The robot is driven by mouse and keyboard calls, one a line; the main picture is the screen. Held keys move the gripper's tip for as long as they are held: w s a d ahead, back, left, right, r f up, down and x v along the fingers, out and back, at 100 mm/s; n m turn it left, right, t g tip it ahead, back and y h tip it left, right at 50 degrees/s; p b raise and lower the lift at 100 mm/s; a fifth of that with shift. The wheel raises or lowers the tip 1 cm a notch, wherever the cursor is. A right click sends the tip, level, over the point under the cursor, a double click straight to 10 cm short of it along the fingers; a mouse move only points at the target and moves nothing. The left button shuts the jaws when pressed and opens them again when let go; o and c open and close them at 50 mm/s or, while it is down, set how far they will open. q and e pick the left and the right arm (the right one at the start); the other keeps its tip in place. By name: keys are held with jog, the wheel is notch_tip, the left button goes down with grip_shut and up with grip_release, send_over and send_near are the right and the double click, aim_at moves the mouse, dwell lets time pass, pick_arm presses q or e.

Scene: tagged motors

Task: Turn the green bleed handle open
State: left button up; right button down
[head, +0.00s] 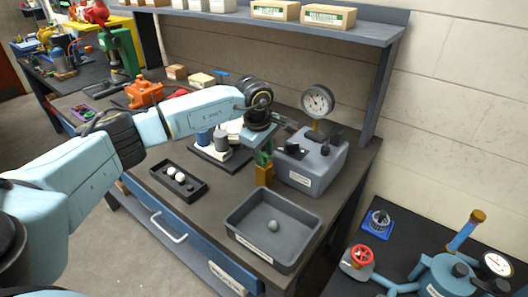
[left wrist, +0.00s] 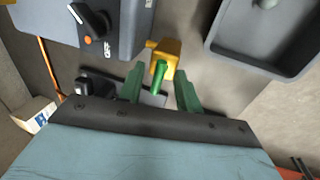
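The bright green bleed handle (left wrist: 159,72) is a short bar on a brass-yellow valve body (left wrist: 168,56), seen in the left wrist view. In the head view the brass body (head: 264,176) stands at the front left corner of the grey gauge box (head: 311,163). My left gripper (left wrist: 160,77) is open, its two dark green fingers on either side of the handle with visible gaps. In the head view my left gripper (head: 264,152) is just above the brass body and hides most of the handle. My right gripper is not in view.
A grey tray (head: 241,232) with a small grey piece lies in front of the valve. A pressure gauge (head: 317,101) rises from the box. Dark knobs (left wrist: 92,20) are near the gripper in the wrist view.

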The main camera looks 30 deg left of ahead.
pick_arm(q)
grip_shut()
